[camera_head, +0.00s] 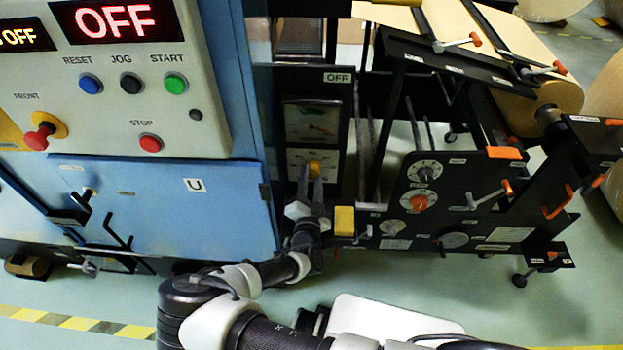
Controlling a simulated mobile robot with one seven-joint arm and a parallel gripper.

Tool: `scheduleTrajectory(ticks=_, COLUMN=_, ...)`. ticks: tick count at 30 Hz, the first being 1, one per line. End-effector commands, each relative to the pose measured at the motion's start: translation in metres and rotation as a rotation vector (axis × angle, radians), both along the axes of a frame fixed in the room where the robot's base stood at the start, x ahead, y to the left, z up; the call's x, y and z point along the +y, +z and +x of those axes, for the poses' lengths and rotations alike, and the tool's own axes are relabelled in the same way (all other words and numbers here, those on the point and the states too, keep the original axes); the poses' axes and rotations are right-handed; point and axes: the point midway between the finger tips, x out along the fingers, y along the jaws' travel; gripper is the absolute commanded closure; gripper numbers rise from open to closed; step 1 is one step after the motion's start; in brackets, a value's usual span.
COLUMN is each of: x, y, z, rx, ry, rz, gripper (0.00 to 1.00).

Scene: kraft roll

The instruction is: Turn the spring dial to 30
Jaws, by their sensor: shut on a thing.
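My gripper (312,182) reaches up to a narrow black panel between the blue cabinet and the black frame. Its fingers are shut on a yellow-orange knob (314,168) in front of a pale scale plate (298,158). The fingers hide part of the knob and scale, so I cannot read its setting or name.
A gauge (311,123) sits above the held knob, under an OFF label. A yellow block (344,221) is close right of my gripper. The blue cabinet (160,210) stands left, below a control box (150,100) reading OFF. A kraft roll (555,97) is at right.

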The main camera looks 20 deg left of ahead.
Motion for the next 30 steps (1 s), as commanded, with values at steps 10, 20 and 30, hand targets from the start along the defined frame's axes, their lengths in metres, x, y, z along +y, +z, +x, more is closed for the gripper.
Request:
scheduleTrajectory(ticks=10, x=0.000, y=0.000, z=0.000, rx=0.000, ry=0.000, rz=0.001, gripper=0.48)
scheduleTrajectory(ticks=20, x=-0.002, y=0.000, z=-0.009, rx=0.000, ry=0.000, rz=0.002, gripper=0.48)
scheduleTrajectory(ticks=30, x=-0.019, y=0.001, z=-0.082, rx=0.002, ry=0.002, rz=0.000, gripper=0.48)
